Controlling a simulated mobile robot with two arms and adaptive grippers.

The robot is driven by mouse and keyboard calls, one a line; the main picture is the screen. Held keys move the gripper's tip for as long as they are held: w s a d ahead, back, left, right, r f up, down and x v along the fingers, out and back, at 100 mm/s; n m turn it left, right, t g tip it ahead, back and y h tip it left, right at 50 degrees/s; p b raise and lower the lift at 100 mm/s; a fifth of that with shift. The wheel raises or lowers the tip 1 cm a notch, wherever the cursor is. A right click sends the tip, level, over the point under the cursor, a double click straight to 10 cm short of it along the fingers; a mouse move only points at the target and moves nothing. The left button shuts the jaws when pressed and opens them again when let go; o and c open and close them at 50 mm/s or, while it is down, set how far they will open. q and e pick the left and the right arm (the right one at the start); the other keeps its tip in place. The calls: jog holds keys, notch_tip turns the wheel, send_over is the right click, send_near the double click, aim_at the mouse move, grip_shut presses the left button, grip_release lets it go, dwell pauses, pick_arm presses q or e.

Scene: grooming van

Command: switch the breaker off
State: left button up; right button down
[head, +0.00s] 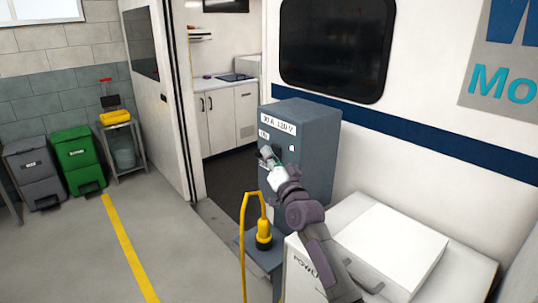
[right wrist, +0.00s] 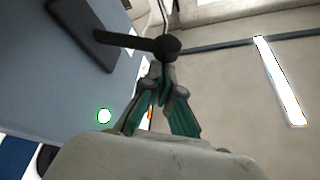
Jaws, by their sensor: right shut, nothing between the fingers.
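The breaker box (head: 315,150) is a grey-blue cabinet marked "30 A 120 V", standing by the van wall. Its dark lever (right wrist: 132,41) with a round end knob (right wrist: 168,45) shows in the right wrist view, sticking out from a dark plate (right wrist: 82,30). My right gripper (head: 268,158) is at the box's front face, partly hiding the lever there. In the right wrist view its teal fingers (right wrist: 166,78) are shut and empty, with tips right at the knob; I cannot tell whether they touch. A small light (right wrist: 104,116) glows with a green rim. My left gripper is out of view.
A white case marked "POWE" (head: 400,245) stands at the front right, under my right arm. The van doorway is behind the box. Grey and green bins (head: 75,155) stand far left; the floor between is clear.

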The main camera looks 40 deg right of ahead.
jog(key=shift+a+f, duration=0.2)
jog(key=shift+f, duration=0.15)
jog(key=s+a+f+b, duration=0.2)
jog(key=s+f, duration=0.5)
jog(key=s, duration=0.4)
jog(key=shift+s+a+f, duration=0.15)
jog(key=shift+a+f, duration=0.1)
jog(key=shift+a, duration=0.2)
dwell(0.3)
dwell(0.5)
